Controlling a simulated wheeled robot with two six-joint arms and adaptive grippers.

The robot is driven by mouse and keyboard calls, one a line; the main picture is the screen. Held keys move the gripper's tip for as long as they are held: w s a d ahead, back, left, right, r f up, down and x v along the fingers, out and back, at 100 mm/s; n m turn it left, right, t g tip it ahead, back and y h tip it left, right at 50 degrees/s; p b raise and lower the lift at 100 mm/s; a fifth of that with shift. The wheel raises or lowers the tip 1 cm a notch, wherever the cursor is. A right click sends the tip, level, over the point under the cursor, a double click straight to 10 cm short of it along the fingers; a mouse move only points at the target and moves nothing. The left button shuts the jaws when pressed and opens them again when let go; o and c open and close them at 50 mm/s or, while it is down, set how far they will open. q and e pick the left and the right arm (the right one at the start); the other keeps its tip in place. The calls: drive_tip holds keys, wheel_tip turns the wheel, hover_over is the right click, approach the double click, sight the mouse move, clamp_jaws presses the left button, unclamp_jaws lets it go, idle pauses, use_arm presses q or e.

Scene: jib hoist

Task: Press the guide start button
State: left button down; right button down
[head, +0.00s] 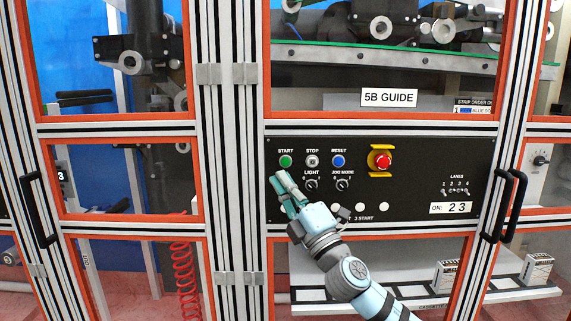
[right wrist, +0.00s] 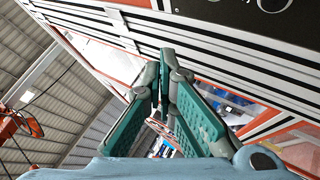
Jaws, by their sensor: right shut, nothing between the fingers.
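The green START button (head: 286,160) sits at the upper left of the black control panel (head: 410,180), under the sign "5B GUIDE" (head: 389,98). My right gripper (head: 275,176) is shut and empty. Its tips are just below and slightly left of the START button in the head view. Whether they touch the panel, I cannot tell. In the right wrist view the shut fingers (right wrist: 160,62) show near the frame bars, with a corner of the black panel at the top right. The START button cannot be made out there. My left gripper is not in view.
Right of START are a STOP button (head: 312,160), a blue RESET button (head: 338,160) and a red emergency stop (head: 382,160). LIGHT (head: 312,185) and JOG MODE (head: 343,185) knobs sit below. My right arm covers part of the lower button row. Black door handles (head: 503,205) stick out at right.

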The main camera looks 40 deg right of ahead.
drive_tip(key=w+d, duration=0.5)
drive_tip(key=w, duration=0.1)
drive_tip(key=shift+w, duration=0.35)
drive_tip(key=shift+d, duration=0.1)
idle(1.1)
drive_tip(key=shift+w+d, duration=0.15)
drive_tip(key=shift+w, duration=0.15)
drive_tip(key=shift+w+d, duration=0.3)
drive_tip(key=shift+w, duration=0.05)
idle(0.7)
idle(0.3)
drive_tip(key=shift+s+a, duration=0.5)
drive_tip(key=shift+s, duration=0.15)
drive_tip(key=s+a, duration=0.1)
drive_tip(key=s, duration=0.1)
drive_tip(key=s+a, duration=0.2)
idle(0.4)
